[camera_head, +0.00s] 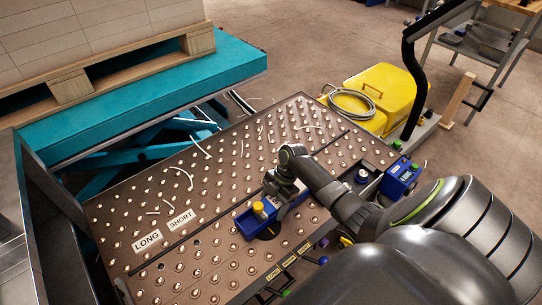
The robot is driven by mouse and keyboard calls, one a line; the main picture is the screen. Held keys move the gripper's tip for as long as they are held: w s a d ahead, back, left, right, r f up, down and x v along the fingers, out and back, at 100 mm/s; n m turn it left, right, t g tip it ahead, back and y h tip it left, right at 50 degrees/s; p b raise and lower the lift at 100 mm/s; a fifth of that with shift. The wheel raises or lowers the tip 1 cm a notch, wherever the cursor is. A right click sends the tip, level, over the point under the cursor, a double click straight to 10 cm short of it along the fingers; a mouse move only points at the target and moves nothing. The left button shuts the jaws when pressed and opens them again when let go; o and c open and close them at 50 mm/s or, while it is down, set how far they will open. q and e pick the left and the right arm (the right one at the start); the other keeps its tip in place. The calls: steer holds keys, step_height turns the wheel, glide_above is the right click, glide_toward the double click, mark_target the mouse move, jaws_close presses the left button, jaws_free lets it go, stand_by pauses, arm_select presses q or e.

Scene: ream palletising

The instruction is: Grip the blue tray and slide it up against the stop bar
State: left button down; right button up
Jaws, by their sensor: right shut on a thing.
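The small blue tray (245,227) sits on the dark ball-studded table, near its front edge. A yellow-topped item (259,209) and a black round item (268,231) are at the tray. My right gripper (284,203) reaches in from the right and is shut on the tray at its right part; its fingertips are partly hidden. A long thin dark bar (188,236), which looks like the stop bar, runs diagonally across the table, just behind the tray. I cannot tell whether tray and bar touch. My left gripper is not in view.
LONG (147,241) and SHORT (181,220) labels lie at the table's left. Loose pale strips (201,148) lie behind the bar. A blue box (399,178) stands at the right edge. A teal lift (150,100) with a loaded pallet and a yellow case (385,88) stand beyond.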

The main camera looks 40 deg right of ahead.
steer(key=shift+d, duration=0.25)
steer(key=shift+d, duration=0.35)
steer(key=shift+d, duration=0.15)
steer(key=o, duration=1.3)
